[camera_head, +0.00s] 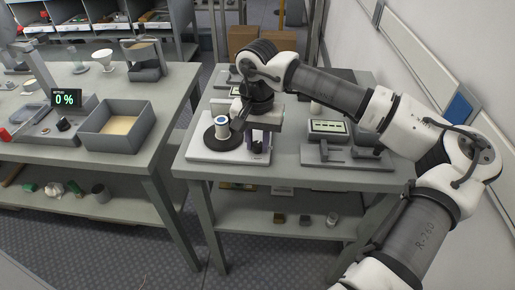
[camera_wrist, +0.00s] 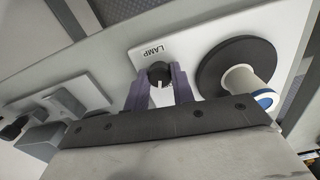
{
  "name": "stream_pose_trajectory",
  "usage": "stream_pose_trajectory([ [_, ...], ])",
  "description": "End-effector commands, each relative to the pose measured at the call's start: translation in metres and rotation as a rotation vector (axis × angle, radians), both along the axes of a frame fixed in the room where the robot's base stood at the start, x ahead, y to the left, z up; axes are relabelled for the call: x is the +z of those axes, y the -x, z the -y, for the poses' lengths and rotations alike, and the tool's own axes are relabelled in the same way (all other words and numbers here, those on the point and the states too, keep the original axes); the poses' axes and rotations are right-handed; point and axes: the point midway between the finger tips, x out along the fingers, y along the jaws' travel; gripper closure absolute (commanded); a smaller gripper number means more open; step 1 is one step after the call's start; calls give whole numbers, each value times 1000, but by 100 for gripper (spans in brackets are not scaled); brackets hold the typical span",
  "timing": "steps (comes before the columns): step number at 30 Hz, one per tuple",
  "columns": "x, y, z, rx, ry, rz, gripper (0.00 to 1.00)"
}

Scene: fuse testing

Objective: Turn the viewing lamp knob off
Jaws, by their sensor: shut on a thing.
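The viewing lamp knob (camera_wrist: 159,73) is small, dark and round with a pale mark, beside the printed word LAMP on a white base plate (camera_wrist: 128,34). In the wrist view my gripper (camera_wrist: 160,84) has its two purple fingers on either side of the knob, shut on it. In the head view my gripper (camera_head: 258,150) is low over the front right of the white base plate (camera_head: 200,153), and the knob is too small to make out there. A black round disc (camera_head: 217,136) with a white and blue spool-like cylinder (camera_head: 222,126) stands beside the gripper.
A grey device with a lit panel (camera_head: 328,128) and a grey fixture (camera_head: 335,157) stand to the right on the same table. A left table holds a grey bin (camera_head: 117,126) and a display reading 0 % (camera_head: 66,98). A gap separates the tables.

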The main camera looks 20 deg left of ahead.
Motion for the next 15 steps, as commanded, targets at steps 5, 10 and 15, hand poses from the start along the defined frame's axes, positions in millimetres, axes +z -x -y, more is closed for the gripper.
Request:
stream_pose_trajectory([
  [5, -3, 0, 0, 144, -1, 0, 98],
  [10, -2, 0, 0, 254, 0, 0, 98],
  [15, -1, 0, 0, 328, 0, 0, 98],
])
